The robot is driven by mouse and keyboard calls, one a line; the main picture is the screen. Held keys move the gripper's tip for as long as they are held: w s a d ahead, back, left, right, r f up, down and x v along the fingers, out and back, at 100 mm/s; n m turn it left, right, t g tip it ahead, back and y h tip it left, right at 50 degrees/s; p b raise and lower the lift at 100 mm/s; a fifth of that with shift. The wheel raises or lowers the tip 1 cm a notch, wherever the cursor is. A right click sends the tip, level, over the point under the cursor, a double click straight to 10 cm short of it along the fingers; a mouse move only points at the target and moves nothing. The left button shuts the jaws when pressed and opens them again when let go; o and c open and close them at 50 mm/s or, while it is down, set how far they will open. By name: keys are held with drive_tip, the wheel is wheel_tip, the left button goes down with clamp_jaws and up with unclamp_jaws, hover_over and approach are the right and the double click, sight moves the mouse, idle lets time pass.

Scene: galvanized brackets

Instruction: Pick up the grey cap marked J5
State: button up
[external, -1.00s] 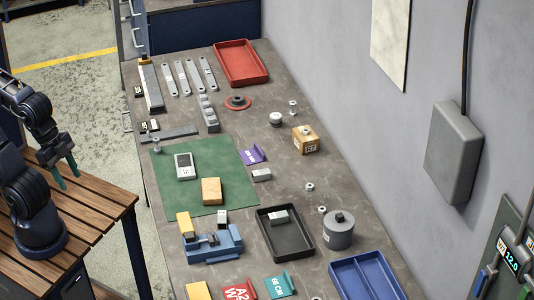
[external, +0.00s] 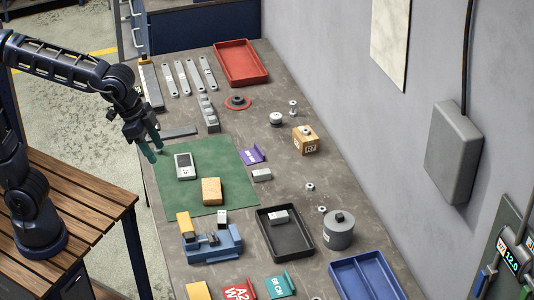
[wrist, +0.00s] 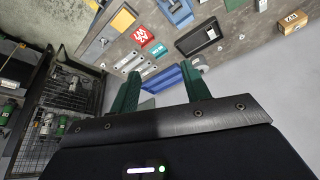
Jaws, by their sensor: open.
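No J5 mark is readable, so I cannot tell which piece is the grey cap. Small grey pieces in the external view include a round knob (external: 276,119) at the back, a block (external: 262,175) right of the green mat (external: 226,160), and a piece (external: 278,217) in the black tray. My gripper (external: 153,150) is open and empty, with green fingers, above the mat's back-left corner. It hides small items there. In the wrist view my gripper (wrist: 160,80) has its fingers apart with nothing between them.
A red tray (external: 262,77) is at the back. A blue divided tray (external: 334,266) and a blue fixture (external: 212,246) are near the front. A wooden block (external: 211,191) and grey meter (external: 185,172) lie on the mat. The wall bounds the right side.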

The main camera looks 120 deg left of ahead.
drive_tip(key=w+a+f+n, duration=0.15)
drive_tip(key=w+a, duration=0.35)
drive_tip(key=a, duration=0.5)
drive_tip(key=w+a+f+n, duration=0.15)
drive_tip(key=w+a, duration=0.25)
drive_tip(key=a, duration=0.6)
drive_tip(key=a+f+n, duration=0.1)
drive_tip(key=a+f, duration=0.2)
drive_tip(key=a, duration=0.6)
drive_tip(key=a+f+n+g+y, duration=0.1)
drive_tip(key=a+f, duration=0.3)
drive_tip(key=a, duration=0.5)
drive_tip(key=a+f+n, duration=0.1)
drive_tip(key=a+f, duration=0.2)
drive_tip(key=a, duration=0.7)
drive_tip(key=n+y, duration=0.1)
drive_tip(key=n, duration=0.2)
approach(275, 117)
drive_tip(key=shift+g, duration=0.3)
drive_tip(key=x, duration=1)
drive_tip(key=shift+w+f, duration=0.3)
drive_tip(key=c, duration=0.7)
